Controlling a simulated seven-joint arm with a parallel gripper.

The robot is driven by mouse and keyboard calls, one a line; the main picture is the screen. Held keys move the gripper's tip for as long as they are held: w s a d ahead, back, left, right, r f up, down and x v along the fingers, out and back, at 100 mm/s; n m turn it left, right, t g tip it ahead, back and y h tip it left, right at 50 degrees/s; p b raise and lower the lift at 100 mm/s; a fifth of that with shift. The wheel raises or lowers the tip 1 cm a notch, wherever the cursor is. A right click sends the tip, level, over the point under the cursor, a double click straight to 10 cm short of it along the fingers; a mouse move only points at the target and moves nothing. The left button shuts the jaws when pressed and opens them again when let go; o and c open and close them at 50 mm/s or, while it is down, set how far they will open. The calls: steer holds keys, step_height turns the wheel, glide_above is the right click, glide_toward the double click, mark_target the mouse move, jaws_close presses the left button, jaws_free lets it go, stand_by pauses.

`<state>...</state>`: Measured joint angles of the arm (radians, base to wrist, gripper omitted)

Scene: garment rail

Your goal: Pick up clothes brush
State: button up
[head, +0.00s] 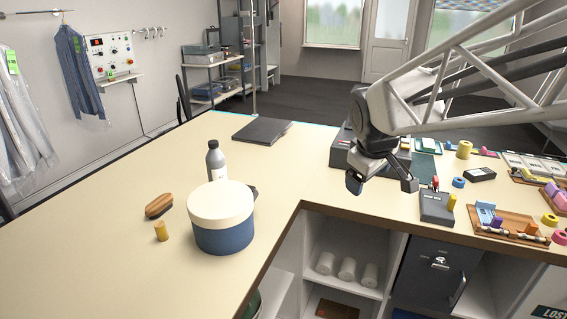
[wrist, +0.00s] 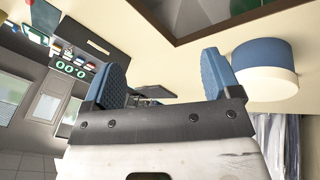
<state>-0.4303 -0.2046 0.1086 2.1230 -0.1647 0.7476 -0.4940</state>
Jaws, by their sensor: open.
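The clothes brush (head: 159,205) has a brown wooden back and lies on the cream counter, left of the white-and-blue tub, in the head view. I cannot make it out in the wrist view. My gripper (head: 382,184) is to the right, above the counter near its inner corner, well apart from the brush. In the wrist view my gripper (wrist: 160,80) shows two blue fingers spread wide with nothing between them.
A lidded tub (head: 221,225) stands close right of the brush, with a grey bottle (head: 215,160) behind it. A small yellow cylinder (head: 161,231) stands just in front of the brush. A dark folder (head: 262,131) lies farther back. The counter's left part is clear.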

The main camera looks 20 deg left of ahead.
steer(key=w+a+f+n+y, duration=0.1)
steer(key=w+a+n, duration=0.2)
steer(key=a, duration=0.8)
steer(key=w+a+f+n, duration=0.1)
steer(key=w+a+n, duration=0.3)
steer(key=a, duration=0.8)
steer(key=n+t, duration=0.3)
steer(key=n, duration=0.9)
glide_above(148, 211)
steer(key=w+d, duration=0.2)
steer(key=d, duration=0.1)
steer(key=f, duration=1.6)
steer(key=shift+s+f, duration=0.2)
steer(key=s+a+f+n+t+h, duration=0.1)
steer(key=s, duration=0.1)
steer(key=s+a+f+n+t+h, duration=0.1)
steer(key=s+f+n+t, duration=0.1)
steer(key=shift+a+f, duration=0.15)
steer(key=shift+a, duration=0.05)
steer(key=shift+s+a+f+n+t, duration=0.2)
steer(key=shift+s+a+n+t, duration=0.15)
steer(key=shift+s+n+t, duration=0.4)
steer(key=shift+s+a+r+t, duration=0.1)
steer(key=shift+s+a+t, duration=0.25)
steer(key=shift+t, duration=0.5)
